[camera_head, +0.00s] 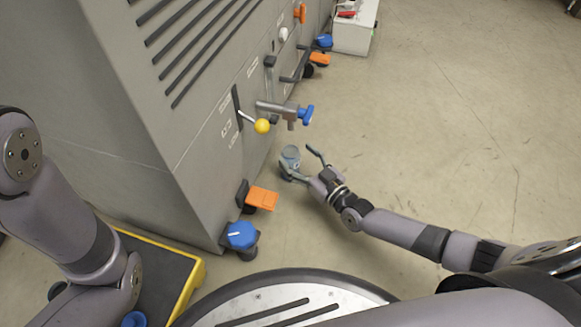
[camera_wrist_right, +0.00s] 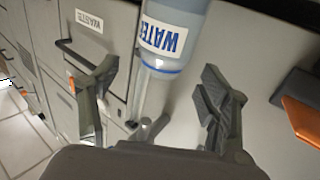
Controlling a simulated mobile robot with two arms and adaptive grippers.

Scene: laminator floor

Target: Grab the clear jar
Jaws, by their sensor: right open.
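I cannot tell whether a finger touches the jar. My left arm shows at the left, but its gripper is out of view.
The grey machine (camera_head: 130,110) fills the left, with a yellow-knobbed lever (camera_head: 262,126), a blue-handled valve (camera_head: 306,115), an orange pedal (camera_head: 262,197) and a blue knob (camera_head: 241,234) sticking out. A yellow-edged platform (camera_head: 190,285) is at lower left. Open floor (camera_head: 450,110) lies right.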

